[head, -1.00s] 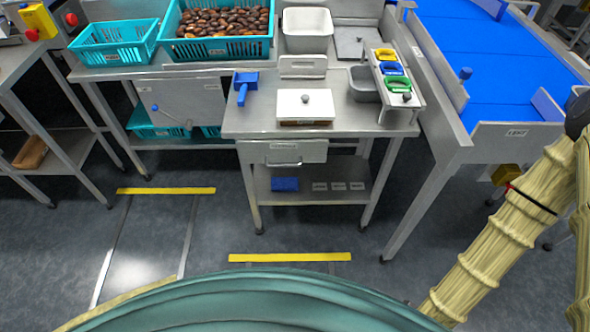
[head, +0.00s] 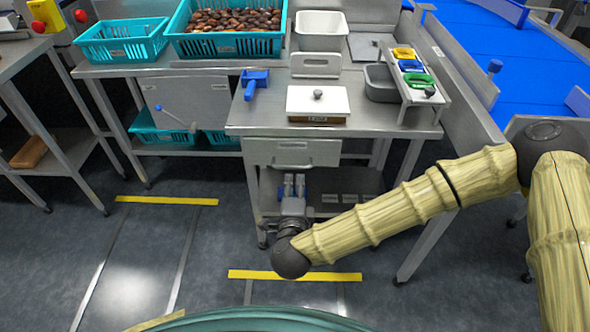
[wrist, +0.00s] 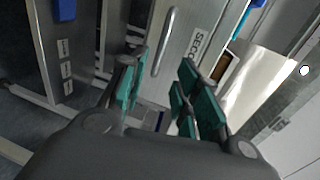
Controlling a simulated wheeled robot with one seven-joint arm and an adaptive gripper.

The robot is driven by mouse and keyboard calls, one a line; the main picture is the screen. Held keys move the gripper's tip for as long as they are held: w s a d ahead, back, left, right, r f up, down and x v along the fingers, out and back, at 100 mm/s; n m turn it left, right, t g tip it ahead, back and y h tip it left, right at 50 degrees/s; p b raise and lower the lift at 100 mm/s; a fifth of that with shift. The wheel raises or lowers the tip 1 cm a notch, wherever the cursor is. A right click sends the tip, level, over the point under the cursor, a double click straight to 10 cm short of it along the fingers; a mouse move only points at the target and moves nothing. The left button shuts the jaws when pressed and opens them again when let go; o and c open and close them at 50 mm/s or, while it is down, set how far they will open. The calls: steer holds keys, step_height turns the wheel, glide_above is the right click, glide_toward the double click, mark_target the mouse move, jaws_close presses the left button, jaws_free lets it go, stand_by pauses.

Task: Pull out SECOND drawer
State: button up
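The SECOND drawer (head: 268,152) is a grey metal front under the small steel table, and it looks shut. In the wrist view its front (wrist: 180,52) shows a label partly reading "SECO" and a bar handle (wrist: 163,40). My gripper (head: 294,180) is in front of and just below the drawer in the head view. In the wrist view my gripper (wrist: 160,85) is open, with teal finger pads on both sides. The handle lies ahead of the gap between the fingers, apart from them. Nothing is held.
A lower shelf (head: 335,208) lies under the drawer. A table leg (head: 410,170) stands to the right. Floor in front is clear.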

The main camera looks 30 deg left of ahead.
mark_target(295, 168)
steer(key=x, duration=0.9)
steer(key=shift+w+a+f, duration=0.1)
steer(key=shift+w+a, duration=0.15)
steer(key=shift+c, duration=0.2)
jaws_close()
